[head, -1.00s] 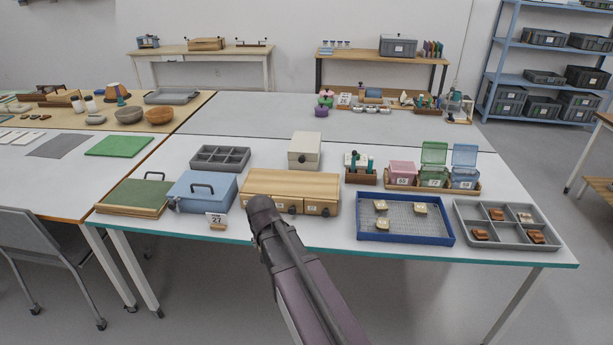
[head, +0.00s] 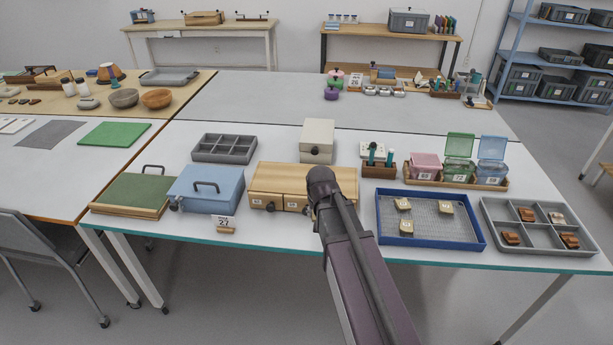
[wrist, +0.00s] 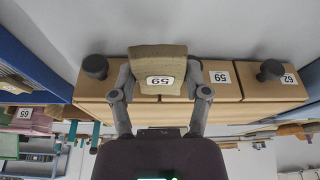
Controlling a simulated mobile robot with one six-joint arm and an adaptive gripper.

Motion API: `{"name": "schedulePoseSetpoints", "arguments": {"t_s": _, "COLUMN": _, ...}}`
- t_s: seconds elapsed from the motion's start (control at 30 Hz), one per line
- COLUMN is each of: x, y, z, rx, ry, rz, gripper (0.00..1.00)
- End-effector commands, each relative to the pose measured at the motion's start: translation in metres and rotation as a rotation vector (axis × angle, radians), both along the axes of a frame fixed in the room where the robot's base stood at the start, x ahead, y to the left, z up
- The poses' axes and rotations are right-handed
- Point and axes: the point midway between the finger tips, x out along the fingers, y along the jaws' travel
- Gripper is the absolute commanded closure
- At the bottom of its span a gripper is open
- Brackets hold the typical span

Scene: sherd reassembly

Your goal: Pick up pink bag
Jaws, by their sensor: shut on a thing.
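I see no clear pink bag. The closest match is a small pink box (head: 425,166) with a white label, standing in a wooden tray beside a green and a blue box in the head view. In the wrist view a dull pink thing with a label shows at the left edge (wrist: 38,124). My gripper (wrist: 159,88) is shut on a tan block (wrist: 158,58) with a numbered white label, held in front of the wooden drawer box (wrist: 228,74). In the head view my dark arm hides the gripper and the block.
The drawer box (head: 275,176) stands mid-table, with a blue case (head: 208,190) to its left. A blue-rimmed mesh tray (head: 447,237) with tan blocks and a grey divided tray (head: 540,246) lie to the right. A card stand (head: 226,227) is near the front edge.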

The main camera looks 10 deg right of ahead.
Motion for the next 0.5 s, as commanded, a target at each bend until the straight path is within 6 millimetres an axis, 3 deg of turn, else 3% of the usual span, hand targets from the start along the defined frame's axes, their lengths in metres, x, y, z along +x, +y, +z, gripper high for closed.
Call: {"name": "schedulePoseSetpoints", "arguments": {"t_s": 0.5, "x": 0.002, "y": 0.011, "z": 0.004, "rx": 0.0, "ry": 0.0, "rz": 0.019, "gripper": 0.87}}
